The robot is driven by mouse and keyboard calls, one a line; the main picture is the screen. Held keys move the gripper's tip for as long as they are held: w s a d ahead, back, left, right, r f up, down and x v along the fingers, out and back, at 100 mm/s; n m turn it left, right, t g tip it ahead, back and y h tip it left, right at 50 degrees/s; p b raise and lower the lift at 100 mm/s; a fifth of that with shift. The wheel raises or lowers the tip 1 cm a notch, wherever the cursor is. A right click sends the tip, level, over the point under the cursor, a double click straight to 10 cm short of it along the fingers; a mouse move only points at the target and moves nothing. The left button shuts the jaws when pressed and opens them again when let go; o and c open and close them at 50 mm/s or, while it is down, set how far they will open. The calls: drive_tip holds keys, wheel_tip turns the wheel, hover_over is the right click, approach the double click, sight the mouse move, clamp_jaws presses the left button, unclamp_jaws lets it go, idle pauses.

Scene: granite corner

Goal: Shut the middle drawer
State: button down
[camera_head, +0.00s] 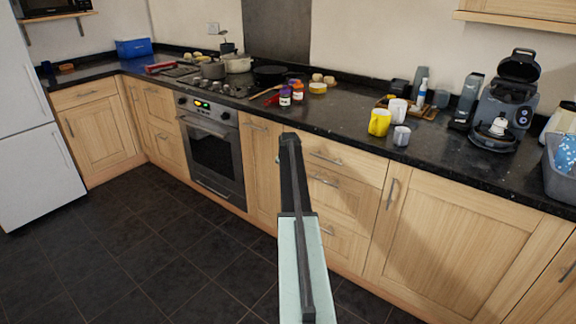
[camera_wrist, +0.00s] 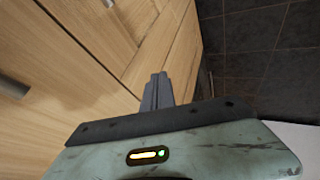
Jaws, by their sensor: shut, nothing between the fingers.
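The middle drawer (camera_head: 338,191) is in a light wood stack in the head view, between the top drawer (camera_head: 345,165) and the bottom drawer (camera_head: 345,243). Its front looks about level with its neighbours; a small gap cannot be ruled out. My arm covers its left part. My gripper (camera_wrist: 158,91) is shut and empty in the wrist view. Its fingers point along the wooden fronts at the left. Whether they touch a front cannot be told. Which drawer lies closest to the fingertips is also unclear.
A black countertop (camera_head: 340,118) runs above the drawers, with yellow and grey mugs and a coffee machine (camera_head: 505,95) on it. An oven (camera_head: 212,148) stands left of the drawers, and a wide cupboard door (camera_head: 455,240) right. The dark tiled floor (camera_head: 150,245) is clear.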

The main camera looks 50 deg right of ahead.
drive_tip(key=s+a+r+p, duration=0.4)
drive_tip(key=a+r+p, duration=0.4)
drive_tip(key=shift+s, duration=0.25)
